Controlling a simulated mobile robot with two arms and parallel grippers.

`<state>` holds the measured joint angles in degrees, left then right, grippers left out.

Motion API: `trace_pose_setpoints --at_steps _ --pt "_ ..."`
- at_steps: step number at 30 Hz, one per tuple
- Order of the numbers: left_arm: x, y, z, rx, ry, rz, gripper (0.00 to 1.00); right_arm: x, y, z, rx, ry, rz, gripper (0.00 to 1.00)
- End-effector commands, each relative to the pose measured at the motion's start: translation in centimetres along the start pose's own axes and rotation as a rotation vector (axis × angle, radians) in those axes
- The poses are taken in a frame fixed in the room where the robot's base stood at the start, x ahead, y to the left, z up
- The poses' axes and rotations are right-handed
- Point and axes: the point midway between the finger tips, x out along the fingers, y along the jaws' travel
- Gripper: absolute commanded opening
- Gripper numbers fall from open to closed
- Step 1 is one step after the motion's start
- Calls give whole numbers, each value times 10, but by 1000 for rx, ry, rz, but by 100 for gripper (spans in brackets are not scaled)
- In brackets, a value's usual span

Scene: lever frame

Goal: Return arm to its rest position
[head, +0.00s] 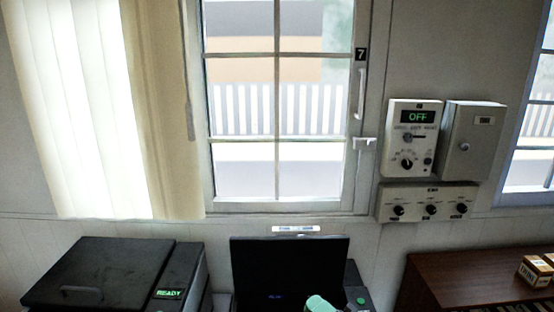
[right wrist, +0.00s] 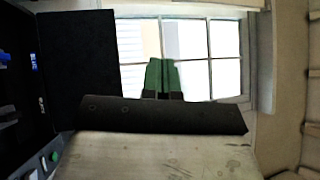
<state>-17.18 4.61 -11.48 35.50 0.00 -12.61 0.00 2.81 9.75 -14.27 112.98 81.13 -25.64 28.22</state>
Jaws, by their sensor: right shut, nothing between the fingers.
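My right gripper (right wrist: 163,75) shows in the right wrist view as two green fingers side by side, shut with nothing between them. Behind the fingers is the bright window. In the head view only a small pale green part of my right gripper (head: 320,303) shows at the bottom edge, in front of the dark screen (head: 290,265). My left gripper is in neither view.
A window (head: 240,175) with a white handle (head: 364,143) fills the middle of the wall. A control panel (head: 395,165) reading OFF hangs right of it. A dark machine (head: 100,270) reading READY stands left. A brown cabinet (head: 450,265) with small boxes stands right.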

Motion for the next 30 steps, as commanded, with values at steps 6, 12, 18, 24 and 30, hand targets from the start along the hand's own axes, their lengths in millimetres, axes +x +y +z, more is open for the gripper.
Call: trace_pose_setpoints --at_steps 6,12,18,24,30 --pt "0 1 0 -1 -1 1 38 -82 75 62 -529 -236 469 0" --pt "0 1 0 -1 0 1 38 -165 114 74 -805 -410 883 0" --pt "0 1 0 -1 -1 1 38 -230 122 75 -913 -524 1180 0" --pt "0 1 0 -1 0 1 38 -288 116 75 -952 -617 1439 0" --pt "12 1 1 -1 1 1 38 -303 161 69 -944 -653 1510 0"
